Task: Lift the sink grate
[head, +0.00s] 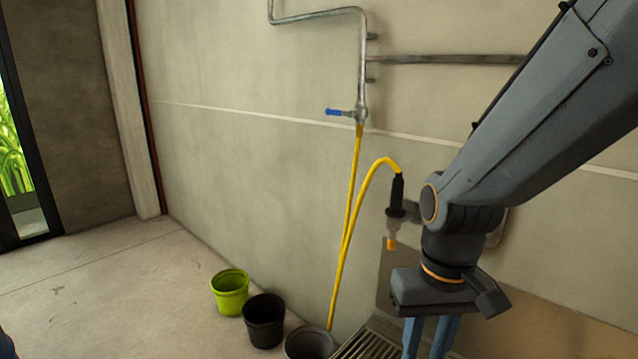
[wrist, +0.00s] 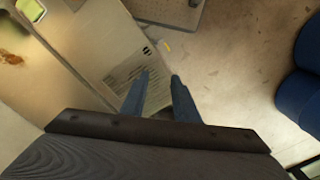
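The sink grate (head: 370,346) is a set of parallel metal bars at the bottom edge of the head view, partly cut off by the frame. It also shows in the wrist view (wrist: 124,72) as a slatted patch just beyond the fingertips. My gripper (head: 428,350) points down at the right of the grate in the head view, its tips cut off by the frame. In the wrist view my gripper (wrist: 160,78) has its two blue fingers apart, with nothing held between them. The left finger overlaps the grate; contact cannot be told.
A green bucket (head: 230,294), a black bucket (head: 265,322) and a grey bucket (head: 308,345) stand left of the grate. A yellow hose (head: 345,235) hangs from the blue-handled tap (head: 345,113) on the wall. The floor at left is clear.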

